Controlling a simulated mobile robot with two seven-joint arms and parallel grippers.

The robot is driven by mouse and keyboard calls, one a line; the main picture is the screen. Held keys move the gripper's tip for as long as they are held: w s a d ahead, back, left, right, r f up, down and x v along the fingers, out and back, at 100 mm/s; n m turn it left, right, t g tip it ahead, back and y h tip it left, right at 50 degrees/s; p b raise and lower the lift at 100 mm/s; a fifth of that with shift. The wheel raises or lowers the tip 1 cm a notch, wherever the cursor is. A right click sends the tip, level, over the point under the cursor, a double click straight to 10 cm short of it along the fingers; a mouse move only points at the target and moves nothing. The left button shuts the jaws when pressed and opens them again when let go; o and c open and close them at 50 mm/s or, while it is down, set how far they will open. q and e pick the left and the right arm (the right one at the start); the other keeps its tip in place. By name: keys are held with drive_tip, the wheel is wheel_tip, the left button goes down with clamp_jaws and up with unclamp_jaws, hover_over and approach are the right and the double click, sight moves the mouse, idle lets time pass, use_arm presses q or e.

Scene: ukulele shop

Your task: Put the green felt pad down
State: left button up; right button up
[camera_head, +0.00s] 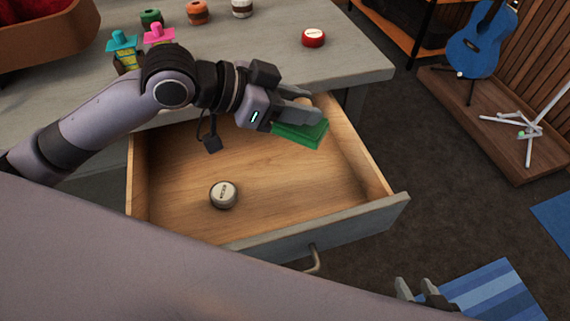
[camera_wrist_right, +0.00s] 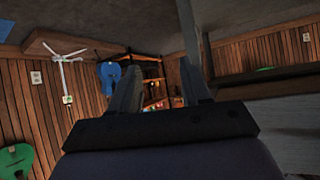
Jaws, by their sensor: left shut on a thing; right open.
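The green felt pad (camera_head: 301,132) is a flat green block in the head view, at the back right of the open drawer (camera_head: 170,219). My left gripper (camera_head: 306,109) is shut on the pad and holds it over the drawer's back right part. I cannot tell whether the pad touches the drawer floor. My right gripper (camera_head: 419,292) is at the lower right of the head view, outside the drawer. In the right wrist view its fingers (camera_wrist_right: 160,88) are apart with nothing between them.
A round tin (camera_head: 223,195) with a pale lid lies in the drawer. A blue guitar (camera_head: 481,46) stands at the right. Much of the drawer floor is clear.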

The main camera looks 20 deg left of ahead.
use_arm(q)
wheel_tip(320, 180, down, 14)
drive_tip(key=b, duration=0.3)
drive_tip(key=shift+f, duration=0.5)
drive_tip(key=o, duration=1.1)
drive_tip(key=shift+f, duration=0.1)
drive_tip(key=shift+o, duration=0.2)
drive_tip(key=shift+s+f, duration=0.1)
